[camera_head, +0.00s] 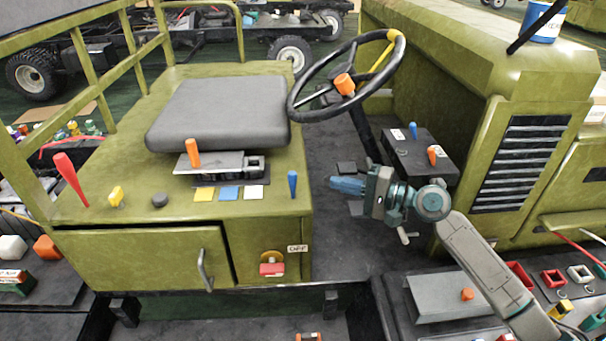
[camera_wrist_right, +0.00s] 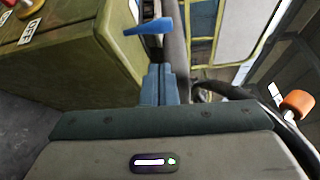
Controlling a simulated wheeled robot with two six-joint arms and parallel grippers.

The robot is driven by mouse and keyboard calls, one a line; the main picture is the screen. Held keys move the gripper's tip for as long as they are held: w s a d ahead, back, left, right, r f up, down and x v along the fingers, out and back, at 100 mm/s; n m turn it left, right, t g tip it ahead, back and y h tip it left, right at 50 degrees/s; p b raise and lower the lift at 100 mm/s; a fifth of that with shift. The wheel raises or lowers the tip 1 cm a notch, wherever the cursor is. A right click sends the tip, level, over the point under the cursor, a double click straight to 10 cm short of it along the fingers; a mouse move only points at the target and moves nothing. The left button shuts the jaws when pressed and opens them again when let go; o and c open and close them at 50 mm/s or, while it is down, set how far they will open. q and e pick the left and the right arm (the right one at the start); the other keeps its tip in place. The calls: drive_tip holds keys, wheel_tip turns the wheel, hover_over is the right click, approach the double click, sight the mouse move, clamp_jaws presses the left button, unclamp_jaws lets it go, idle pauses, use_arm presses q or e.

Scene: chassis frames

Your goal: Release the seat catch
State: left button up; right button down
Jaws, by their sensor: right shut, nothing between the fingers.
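The grey seat (camera_head: 225,112) rests on the olive seat box (camera_head: 130,205). In front of the seat, an orange-handled lever (camera_head: 193,150) stands on a metal slide plate with a slot. A blue lever (camera_head: 292,184) stands upright at the box's right front corner; a blue lever tip (camera_wrist_right: 150,27) shows just beyond my fingers in the right wrist view. I cannot tell which lever is the seat catch. My right gripper (camera_head: 335,185) is shut and empty, its blue fingers pointing left toward the blue lever, with a gap between. The fingers show in the right wrist view (camera_wrist_right: 158,85).
A steering wheel (camera_head: 345,82) with an orange knob rises behind my right gripper. A dark console (camera_head: 418,155) with blue and orange levers stands behind my right wrist. A red lever (camera_head: 70,178) and yellow knob (camera_head: 116,196) are on the box's left. The floor between is clear.

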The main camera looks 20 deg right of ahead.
sight(293, 185)
drive_tip(key=p+x, duration=0.2)
drive_tip(key=x, duration=0.2)
drive_tip(key=p+x, duration=0.2)
drive_tip(key=x, duration=0.2)
drive_tip(key=shift+r, duration=0.2)
drive_tip(key=shift+w+a+f+p, duration=0.15)
drive_tip(key=shift+w+a+p, duration=0.2)
drive_tip(key=shift+a, duration=0.25)
